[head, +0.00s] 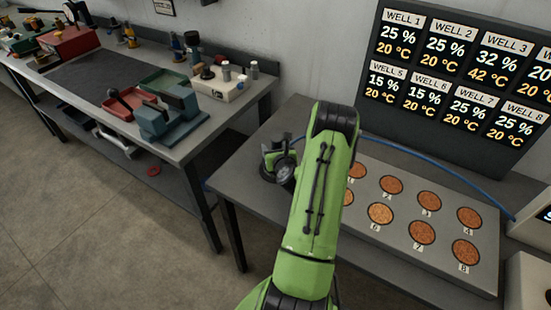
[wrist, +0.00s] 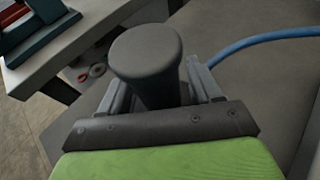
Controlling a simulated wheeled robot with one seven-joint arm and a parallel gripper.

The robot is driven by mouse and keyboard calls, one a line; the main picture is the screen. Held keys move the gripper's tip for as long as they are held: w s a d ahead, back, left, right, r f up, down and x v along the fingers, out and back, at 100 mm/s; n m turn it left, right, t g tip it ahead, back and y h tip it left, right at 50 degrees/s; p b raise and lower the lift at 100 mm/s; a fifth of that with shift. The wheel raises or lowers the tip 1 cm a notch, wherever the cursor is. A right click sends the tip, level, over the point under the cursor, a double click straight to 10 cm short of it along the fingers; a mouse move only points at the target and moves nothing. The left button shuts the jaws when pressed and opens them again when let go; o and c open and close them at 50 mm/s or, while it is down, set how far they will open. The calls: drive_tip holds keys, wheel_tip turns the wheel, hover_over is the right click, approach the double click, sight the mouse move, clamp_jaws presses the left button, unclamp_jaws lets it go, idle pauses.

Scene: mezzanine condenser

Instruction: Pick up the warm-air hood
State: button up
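In the head view, a dark part (head: 270,158), seemingly the warm-air hood, is at the end of my arm, above the left part of the grey bench. My gripper (head: 283,168) is at it, and the arm hides much of both. In the wrist view, a dark grey rounded handle (wrist: 147,52) stands between the two fingers of my gripper (wrist: 160,88). The fingers flank the handle. I cannot tell whether they press on it. The handle hides whatever is below it.
A blue hose (head: 430,160) runs along the back of the bench (head: 235,160). A plate with numbered round wells (head: 422,232) lies to the right, below a display board (head: 460,75). A cluttered workbench (head: 185,145) stands to the left, with a floor gap between.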

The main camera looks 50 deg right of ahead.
drive_tip(key=shift+s+a+r, duration=0.15)
drive_tip(key=shift+s+a, duration=0.05)
drive_tip(key=shift+a, duration=0.05)
drive_tip(key=shift+c, duration=1.1)
drive_tip(key=shift+w+d+f, duration=0.1)
drive_tip(key=shift+d+f, duration=0.1)
drive_tip(key=shift+d, duration=0.1)
drive_tip(key=c, duration=0.5)
clamp_jaws()
wheel_tip(320, 180, up, 18)
drive_tip(key=p, duration=0.6)
